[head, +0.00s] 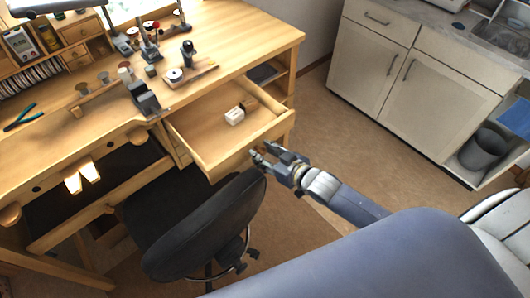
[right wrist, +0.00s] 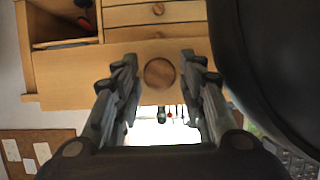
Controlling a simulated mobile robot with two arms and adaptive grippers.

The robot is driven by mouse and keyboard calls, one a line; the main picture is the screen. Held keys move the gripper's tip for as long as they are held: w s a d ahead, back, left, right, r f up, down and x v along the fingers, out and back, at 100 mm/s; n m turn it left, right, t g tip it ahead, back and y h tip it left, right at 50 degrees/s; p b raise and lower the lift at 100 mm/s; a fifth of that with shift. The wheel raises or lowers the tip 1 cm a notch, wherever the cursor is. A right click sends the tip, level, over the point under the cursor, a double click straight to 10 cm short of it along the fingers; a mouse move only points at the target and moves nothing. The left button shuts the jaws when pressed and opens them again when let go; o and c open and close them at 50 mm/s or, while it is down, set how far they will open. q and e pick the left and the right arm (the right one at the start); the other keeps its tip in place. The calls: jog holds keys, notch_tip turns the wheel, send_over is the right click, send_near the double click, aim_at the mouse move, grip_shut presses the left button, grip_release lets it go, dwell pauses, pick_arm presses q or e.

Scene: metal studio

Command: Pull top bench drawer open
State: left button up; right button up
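The top bench drawer (head: 205,128) stands pulled out from the wooden workbench, with its inside showing in the head view. A small white box (head: 234,116) and a small brown block (head: 248,106) lie in it. My right gripper (head: 266,152) is at the drawer's front. In the right wrist view, the drawer front (right wrist: 80,73) carries a round wooden knob (right wrist: 160,72). The right gripper's fingers (right wrist: 160,80) are spread on either side of the knob, with gaps showing. The knob is hidden in the head view. My left gripper is not in view.
A black chair (head: 195,230) stands close beside the drawer and gripper; it also fills the upper right of the right wrist view (right wrist: 270,60). Tools cover the bench top (head: 235,50). White cabinets (head: 400,85) stand across open brown floor (head: 345,150).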

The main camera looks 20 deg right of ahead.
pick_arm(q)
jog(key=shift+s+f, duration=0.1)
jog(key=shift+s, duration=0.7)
pick_arm(e)
jog(key=v, duration=1.2)
jog(key=s+d+f+m+g+h, duration=0.1)
jog(key=s+d+f+g, duration=0.15)
jog(key=f, duration=0.75)
jog(key=s+d+f+g+h+b, duration=0.1)
jog(key=s+d+f+h, duration=0.15)
jog(key=f, duration=0.65)
jog(key=s+d+f+m+g+h, duration=0.1)
jog(key=s+d+f, duration=0.25)
jog(key=f, duration=0.65)
pick_arm(q)
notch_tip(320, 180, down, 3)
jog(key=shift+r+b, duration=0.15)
jog(key=shift+b, duration=0.7)
pick_arm(e)
jog(key=s+a+f+g, duration=0.3)
jog(key=s+f, duration=0.6)
jog(key=s, duration=0.3)
jog(key=s+a+f+g, duration=0.4)
jog(key=s+f, duration=0.6)
jog(key=s, duration=0.3)
jog(key=shift+a, duration=0.4)
